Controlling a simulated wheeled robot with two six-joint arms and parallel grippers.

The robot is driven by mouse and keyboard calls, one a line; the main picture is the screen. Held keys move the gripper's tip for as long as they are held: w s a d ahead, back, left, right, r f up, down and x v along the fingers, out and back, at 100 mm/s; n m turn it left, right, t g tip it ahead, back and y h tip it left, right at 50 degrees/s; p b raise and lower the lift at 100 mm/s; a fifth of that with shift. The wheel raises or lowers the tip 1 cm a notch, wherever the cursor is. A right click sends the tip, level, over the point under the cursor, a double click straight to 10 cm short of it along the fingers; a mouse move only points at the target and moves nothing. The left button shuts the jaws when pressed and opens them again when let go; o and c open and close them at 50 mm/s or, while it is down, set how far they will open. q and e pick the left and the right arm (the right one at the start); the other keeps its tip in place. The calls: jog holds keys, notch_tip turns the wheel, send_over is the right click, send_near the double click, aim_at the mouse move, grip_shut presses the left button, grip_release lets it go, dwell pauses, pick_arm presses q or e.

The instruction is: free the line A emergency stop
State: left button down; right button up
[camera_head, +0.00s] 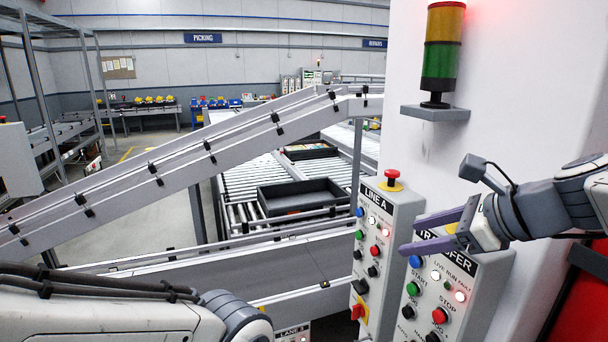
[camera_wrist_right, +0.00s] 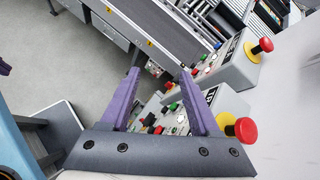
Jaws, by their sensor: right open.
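The line A emergency stop (camera_head: 392,175) is a red mushroom button on a yellow base, on top of the grey LINE A box (camera_head: 376,199). It also appears as the farther red button in the right wrist view (camera_wrist_right: 264,45). Whether it is pressed in cannot be told. My right gripper (camera_head: 431,232) is open and empty, its purple fingers over the TRANSFER box (camera_head: 478,268), right of and below the line A button. In the right wrist view (camera_wrist_right: 158,72) its fingers are apart. My left arm shows at bottom left, but its gripper is out of view.
The TRANSFER box has its own red emergency stop (camera_wrist_right: 246,130), close to my right finger and mostly hidden in the head view. A stack light (camera_head: 440,55) stands on a shelf above. A sloping conveyor (camera_head: 180,160) and a black tray (camera_head: 300,196) on rollers lie left.

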jog(key=s+a+f+n+g+h+b, duration=0.1)
jog(key=s+a+f+n+g+b, duration=0.2)
jog(key=a+f+n, duration=0.4)
jog(key=s+a+f+n+g+b, duration=0.25)
jog(key=s+a+f+n, duration=0.3)
jog(key=f, duration=0.35)
jog(key=s+a+f+n+g+h+b, duration=0.1)
jog(key=s+f+n+g+h+b, duration=0.2)
jog(key=s+f+n, duration=0.8)
notch_tip(320, 180, down, 3)
jog(key=n+h+b, duration=0.1)
jog(key=n, duration=0.7)
jog(key=shift+s+a+h, duration=0.2)
jog(key=shift+s+h, duration=0.1)
